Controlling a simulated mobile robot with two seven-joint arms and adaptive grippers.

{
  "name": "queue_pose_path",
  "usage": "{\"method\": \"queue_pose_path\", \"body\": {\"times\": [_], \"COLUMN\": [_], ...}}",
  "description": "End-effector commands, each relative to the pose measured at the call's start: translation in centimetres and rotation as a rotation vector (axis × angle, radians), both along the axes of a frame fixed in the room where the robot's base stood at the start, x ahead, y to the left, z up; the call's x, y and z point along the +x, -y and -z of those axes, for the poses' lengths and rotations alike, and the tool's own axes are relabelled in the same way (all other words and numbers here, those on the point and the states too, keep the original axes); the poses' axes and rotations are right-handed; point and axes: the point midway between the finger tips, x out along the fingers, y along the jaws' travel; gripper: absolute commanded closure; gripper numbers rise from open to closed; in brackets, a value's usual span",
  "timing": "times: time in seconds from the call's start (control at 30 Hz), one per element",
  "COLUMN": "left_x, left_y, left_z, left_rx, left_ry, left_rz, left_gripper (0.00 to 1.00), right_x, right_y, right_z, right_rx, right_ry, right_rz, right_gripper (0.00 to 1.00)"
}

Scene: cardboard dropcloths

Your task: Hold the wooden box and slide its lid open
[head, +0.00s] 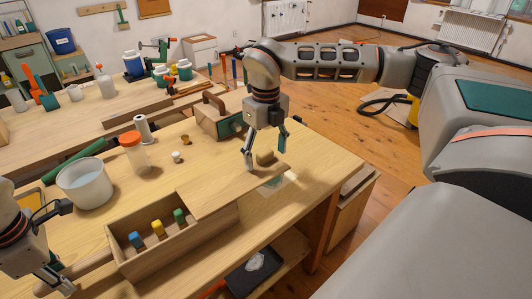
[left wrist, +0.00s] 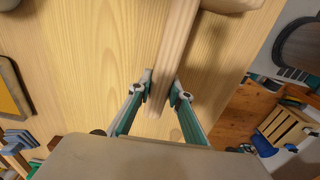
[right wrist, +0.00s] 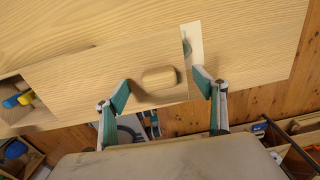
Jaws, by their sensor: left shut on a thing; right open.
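The wooden box (head: 172,258) stands on the workbench, with its left part uncovered and blue, yellow and green pieces inside. Its flat lid (head: 222,189) covers the right part and sticks out past the right end. A rounded wooden knob (right wrist: 159,78) is on the lid near its end. My right gripper (head: 266,164) is open, its fingers on either side of the knob, apart from it in the right wrist view (right wrist: 163,88).
A white bucket (head: 85,186), an orange-capped jar (head: 134,155) and a small white piece (head: 177,157) stand behind the box. A wooden toolbox (head: 213,117) stands behind my right gripper. The bench edge is close in front and to the right. A dark tray (head: 252,272) lies below.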

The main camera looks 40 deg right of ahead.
Motion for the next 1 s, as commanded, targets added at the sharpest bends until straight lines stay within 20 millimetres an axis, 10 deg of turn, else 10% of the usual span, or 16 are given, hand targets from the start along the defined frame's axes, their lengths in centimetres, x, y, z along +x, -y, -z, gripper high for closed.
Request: {"method": "queue_pose_path", "body": {"times": [1.0], "left_x": [0.1], "left_y": [0.0], "left_z": [0.0], "left_rx": [0.0], "left_ry": [0.002], "left_rz": [-0.002], "left_gripper": [1.0], "right_x": [0.1], "right_y": [0.0], "right_z": [-6.0], "right_rx": [0.0], "right_ry": [0.002], "right_rz": [0.0], "right_gripper": [0.3]}}
